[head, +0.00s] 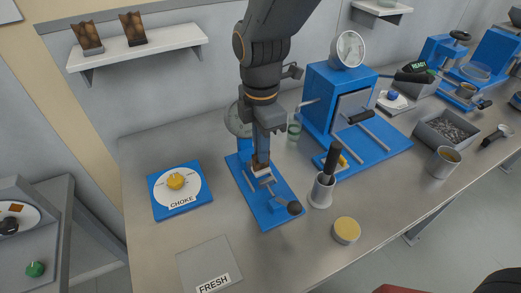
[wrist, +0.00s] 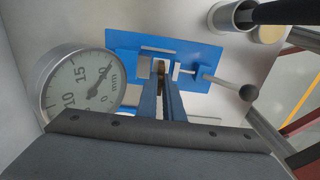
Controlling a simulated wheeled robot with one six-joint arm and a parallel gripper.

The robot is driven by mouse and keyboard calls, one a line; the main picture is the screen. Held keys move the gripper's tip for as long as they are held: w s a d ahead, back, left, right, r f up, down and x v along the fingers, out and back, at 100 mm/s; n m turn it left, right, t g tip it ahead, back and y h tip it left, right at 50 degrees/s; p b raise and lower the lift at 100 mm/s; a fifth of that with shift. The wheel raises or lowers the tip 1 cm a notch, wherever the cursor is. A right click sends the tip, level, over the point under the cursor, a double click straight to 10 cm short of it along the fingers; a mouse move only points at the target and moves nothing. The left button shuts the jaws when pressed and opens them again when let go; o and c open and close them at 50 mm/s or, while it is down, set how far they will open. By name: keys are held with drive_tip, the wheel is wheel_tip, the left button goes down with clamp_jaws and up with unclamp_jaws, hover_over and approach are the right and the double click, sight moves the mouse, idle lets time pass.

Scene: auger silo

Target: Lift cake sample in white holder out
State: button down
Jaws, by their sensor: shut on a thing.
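My gripper (head: 261,157) points straight down over a blue fixture (head: 280,214) on the bench. Its fingers are shut on the small brown cake sample (head: 257,164) at the white holder (head: 264,174). In the wrist view the two fingertips meet around the brown sample (wrist: 161,67), inside the white holder frame (wrist: 146,50) on the blue plate. The fingers hide most of the sample, and I cannot tell whether it is clear of the holder. A rod with a dark ball knob (head: 294,208) lies at the fixture's near end.
A round dial gauge (wrist: 82,88) stands close beside my gripper. A blue CHOKE dial plate (head: 177,190) is left. A grey FRESH pad (head: 208,262) lies in front. A white cup with a black-handled tool (head: 320,192), a yellow-topped tin (head: 346,231) and a blue press (head: 330,95) are right.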

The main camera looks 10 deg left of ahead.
drive_tip(key=shift+r+p, duration=2.05)
drive_tip(key=shift+r, duration=0.65)
